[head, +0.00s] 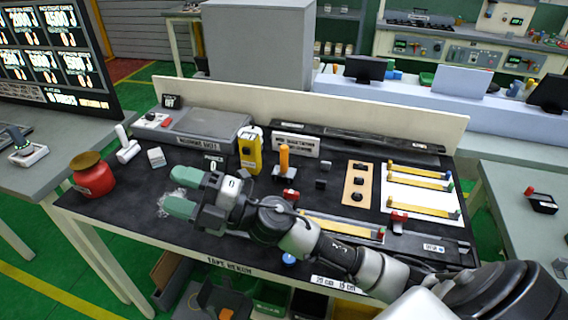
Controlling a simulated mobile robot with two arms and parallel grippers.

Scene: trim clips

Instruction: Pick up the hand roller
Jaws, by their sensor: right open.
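An upright orange handle (284,158) stands on a dark base on the black bench top, near the bench's middle; it looks like the hand roller, though its lower part is small and hard to make out. My right gripper (182,192) reaches in from the lower right with its two green fingertips spread apart and nothing visibly held. It is over the left part of the bench, to the left of the orange handle and apart from it. My left gripper is not in view.
A red jar (93,178) and a white cylinder (128,151) are on the left. A yellow device (250,150) stands behind my gripper. A wooden strip (358,184) and a white panel with yellow bars (419,192) lie right. A low wall (330,108) closes the back.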

